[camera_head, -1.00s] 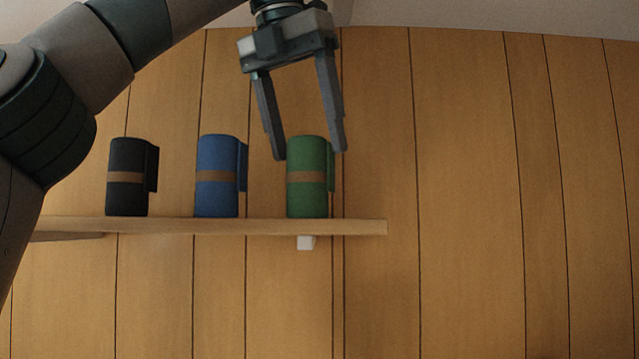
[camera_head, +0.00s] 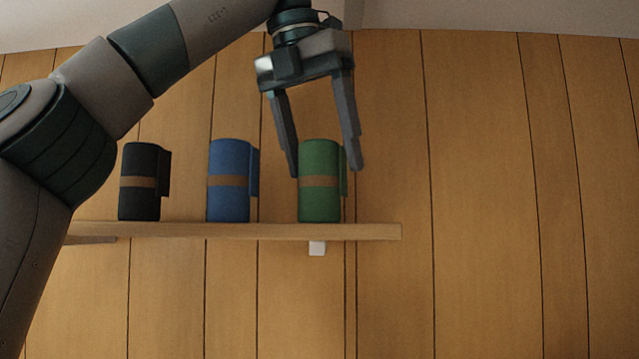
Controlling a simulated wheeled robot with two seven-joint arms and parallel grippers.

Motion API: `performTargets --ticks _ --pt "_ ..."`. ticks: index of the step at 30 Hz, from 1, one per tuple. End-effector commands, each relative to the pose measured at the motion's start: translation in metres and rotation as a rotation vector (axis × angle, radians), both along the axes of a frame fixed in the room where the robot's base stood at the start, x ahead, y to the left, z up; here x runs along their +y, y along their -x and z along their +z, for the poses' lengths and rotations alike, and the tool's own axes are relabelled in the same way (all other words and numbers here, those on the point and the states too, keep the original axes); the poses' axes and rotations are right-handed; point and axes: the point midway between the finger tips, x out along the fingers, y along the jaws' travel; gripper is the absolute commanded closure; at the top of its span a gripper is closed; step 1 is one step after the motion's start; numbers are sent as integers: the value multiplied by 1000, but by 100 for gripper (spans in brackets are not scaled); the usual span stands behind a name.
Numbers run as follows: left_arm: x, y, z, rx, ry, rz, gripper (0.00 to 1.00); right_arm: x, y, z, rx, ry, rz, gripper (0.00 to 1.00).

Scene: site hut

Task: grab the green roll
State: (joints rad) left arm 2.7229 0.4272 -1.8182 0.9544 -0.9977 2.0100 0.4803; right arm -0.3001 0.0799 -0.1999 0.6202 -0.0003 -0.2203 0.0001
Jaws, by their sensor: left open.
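The green roll (camera_head: 320,205) stands upright on the wooden shelf (camera_head: 372,232), at the right of a row of three rolls. It has a brown band around its middle and a flap on its right side. My left gripper (camera_head: 326,172) is open and points down, with its fingertips at the height of the roll's upper part, one on each side in the picture. I cannot tell whether the fingers touch the roll or are nearer to me than it. My right gripper is not in view.
A blue roll (camera_head: 228,205) stands left of the green one with a small gap, and a black roll (camera_head: 139,205) stands farther left. A small white block (camera_head: 317,248) shows under the shelf. The wood-panelled wall (camera_head: 480,180) to the right is bare.

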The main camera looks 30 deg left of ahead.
Motion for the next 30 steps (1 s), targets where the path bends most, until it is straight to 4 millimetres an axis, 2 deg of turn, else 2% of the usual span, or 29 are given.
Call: performTargets --ticks 16,30 --pt "1 -2 -7 -1 1 0 33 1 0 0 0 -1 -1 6" --pt "5 -18 -48 0 0 -2 33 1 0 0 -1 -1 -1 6"
